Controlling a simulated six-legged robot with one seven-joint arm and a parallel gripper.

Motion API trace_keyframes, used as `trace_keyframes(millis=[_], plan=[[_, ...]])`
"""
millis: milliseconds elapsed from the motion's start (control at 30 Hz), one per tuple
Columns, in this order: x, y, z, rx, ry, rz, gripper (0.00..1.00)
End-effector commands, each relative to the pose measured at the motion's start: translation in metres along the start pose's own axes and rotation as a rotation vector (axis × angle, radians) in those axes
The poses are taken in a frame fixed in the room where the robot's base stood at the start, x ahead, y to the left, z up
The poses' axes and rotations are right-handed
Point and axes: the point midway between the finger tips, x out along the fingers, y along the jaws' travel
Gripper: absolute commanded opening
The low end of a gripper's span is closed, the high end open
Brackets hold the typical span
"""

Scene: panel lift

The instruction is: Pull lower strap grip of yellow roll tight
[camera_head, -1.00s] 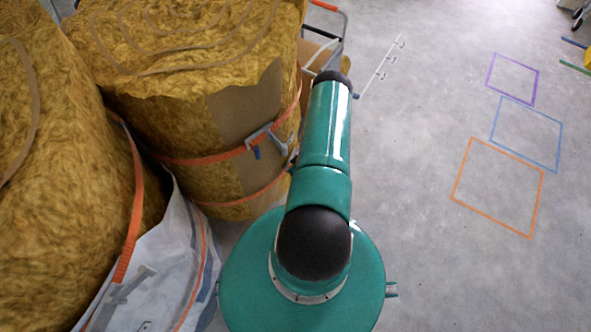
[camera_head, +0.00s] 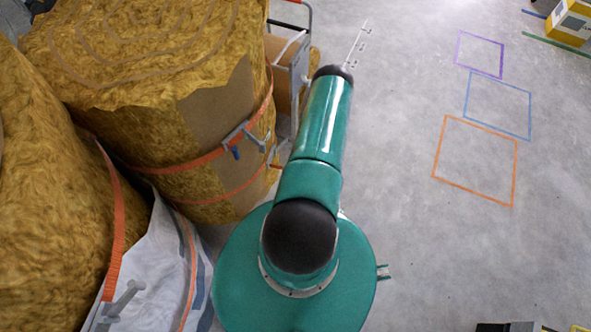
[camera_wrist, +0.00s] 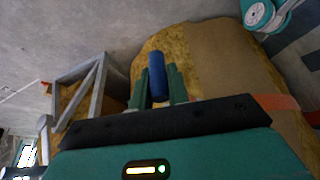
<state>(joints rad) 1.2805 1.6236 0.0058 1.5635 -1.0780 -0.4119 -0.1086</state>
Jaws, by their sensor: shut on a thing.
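The yellow roll (camera_head: 150,120), with a brown paper band, stands upright at the upper left of the head view. An upper orange strap (camera_head: 195,162) with a grey buckle and blue grip (camera_head: 236,153) runs around it. A lower orange strap (camera_head: 225,194) runs below. In the wrist view, my gripper (camera_wrist: 160,82) is shut on a blue strap grip (camera_wrist: 157,75), one teal finger on each side. The roll (camera_wrist: 220,65) is right behind it, and an orange strap (camera_wrist: 283,102) shows at right.
Another yellow roll (camera_head: 40,200) stands at left, with a white bag (camera_head: 150,275) beside it. A grey-framed cart with a box (camera_head: 283,75) stands behind the strapped roll. A yellow box (camera_head: 572,22) is at upper right.

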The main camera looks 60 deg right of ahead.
Motion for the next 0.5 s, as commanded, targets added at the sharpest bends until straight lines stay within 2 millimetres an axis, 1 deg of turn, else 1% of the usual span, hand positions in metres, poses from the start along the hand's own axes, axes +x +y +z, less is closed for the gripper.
trace_keyframes(millis=[33, 133, 167, 200, 267, 500], plan=[[-0.0025, 0.0031, 0.0071, 0.003, -0.014, 0.004, 0.00], [-0.0025, 0.0031, 0.0071, 0.003, -0.015, 0.004, 0.00], [-0.0025, 0.0031, 0.0072, 0.003, -0.015, 0.004, 0.21], [-0.0024, 0.0031, 0.0068, 0.003, -0.014, 0.004, 0.29], [-0.0021, 0.0027, 0.0059, 0.003, -0.012, 0.004, 0.39], [-0.0011, 0.0015, 0.0034, 0.001, -0.008, 0.002, 0.39]])
